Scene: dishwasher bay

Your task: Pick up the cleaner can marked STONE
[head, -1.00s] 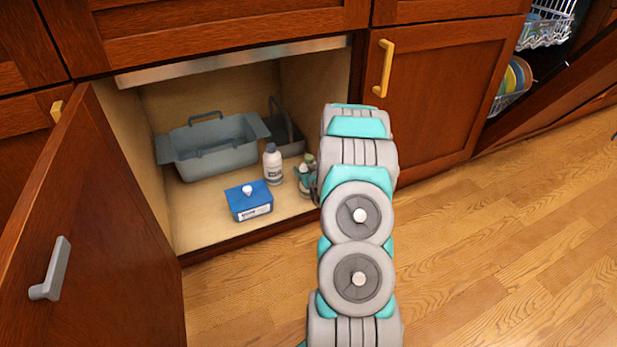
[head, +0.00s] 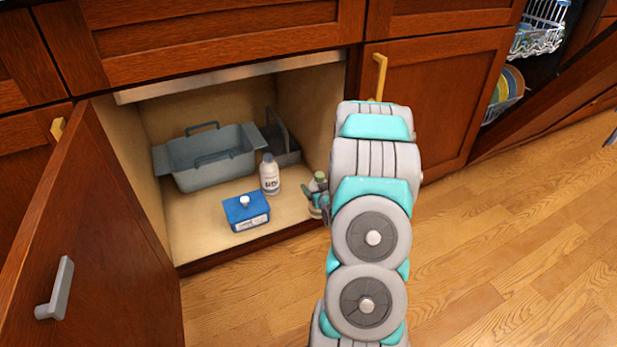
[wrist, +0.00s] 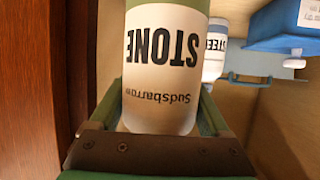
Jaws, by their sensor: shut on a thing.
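The cleaner can marked STONE (wrist: 163,75) is green with a white label, and its lettering appears upside down in the wrist view. My gripper (wrist: 160,118) is shut on it, with a green finger on each side. In the head view the can's green top (head: 319,177) shows at the right front of the open cabinet, beside my gripper (head: 318,205). My arm hides part of it. I cannot tell clearly how far it is above the cabinet floor.
In the cabinet stand a white bottle (head: 270,176), a blue box (head: 247,212), a grey-blue caddy (head: 208,165) and a dark caddy (head: 283,146). The open door (head: 110,230) is on the left. The wooden floor (head: 500,240) on the right is clear.

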